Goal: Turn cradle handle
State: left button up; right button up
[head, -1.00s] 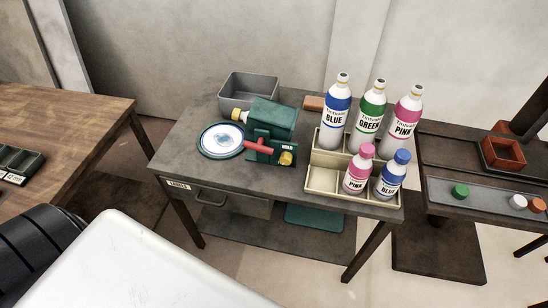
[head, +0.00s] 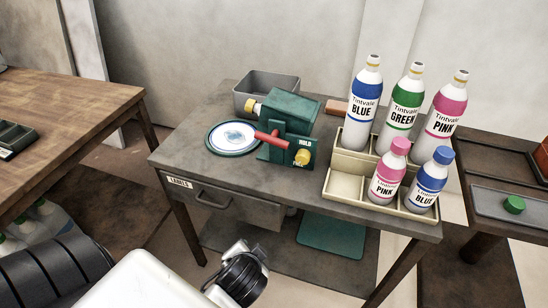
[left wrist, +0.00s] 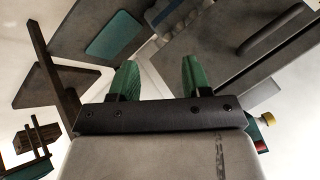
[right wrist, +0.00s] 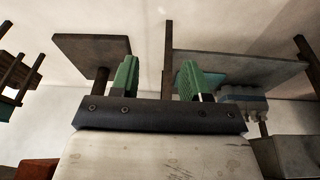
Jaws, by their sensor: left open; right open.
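The green cradle (head: 290,118) stands on the grey table, with a dark green front plate marked HOLD and a yellow knob (head: 302,157). A red handle (head: 272,139) sticks out to the left from its front. A round blue-and-white disc (head: 234,137) lies at its left. My left gripper (left wrist: 158,78) is open and empty, with green fingertips apart. My right gripper (right wrist: 160,78) is also open and empty. Neither pair of fingertips shows in the head view. Both grippers are apart from the handle.
A cream rack (head: 345,163) with several Tintvale bottles stands right of the cradle. A grey bin (head: 265,87) is behind it. The table (head: 218,172) has a labelled drawer (head: 212,199). A wooden table (head: 65,120) is at left, and another dark table is at right.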

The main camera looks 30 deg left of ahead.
pick_arm(q)
jog(key=w+a+r+m+t+y, duration=0.25)
jog(key=w+r+t+y, duration=0.2)
jog(key=r, duration=0.25)
jog(key=m+t+y, duration=0.3)
jog(key=m+t, duration=0.3)
send_near(274, 142)
jog(key=shift+g, duration=0.25)
jog(key=p+x, duration=0.1)
jog(key=x, duration=0.9)
jog(key=shift+f, duration=0.2)
pick_arm(e)
jog(key=s+f, duration=0.3)
jog(key=f, duration=0.7)
jog(key=s+d+f+g, duration=0.1)
jog(key=s+f, duration=0.3)
jog(key=f, duration=0.7)
jog(key=shift+s+f, duration=0.2)
pick_arm(q)
grip_shut()
jog(key=shift+f+m, duration=0.1)
jog(key=shift+m, duration=0.15)
